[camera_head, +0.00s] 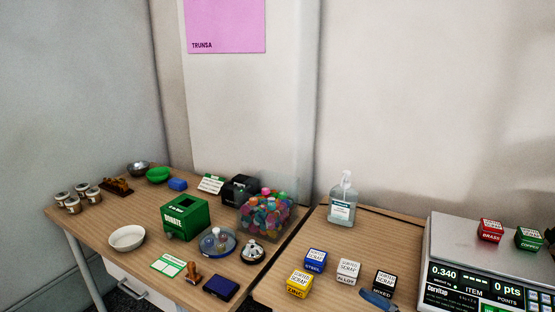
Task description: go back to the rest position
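Neither of my grippers can be made out in the head view. A dark shape (550,236) is cut off by the right edge, beside the green block; I cannot tell what it is. A red block labelled brass (491,230) and a green block labelled copper (529,238) sit on the pan of the scale (455,245). The scale's display reads 0.340 and 0 pts.
Blue (315,261), white (347,272), yellow (299,284) and black (384,283) blocks stand left of the scale, near a sanitizer bottle (342,205). The left table holds a green donation box (185,217), a candy container (266,215) and a white bowl (127,238).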

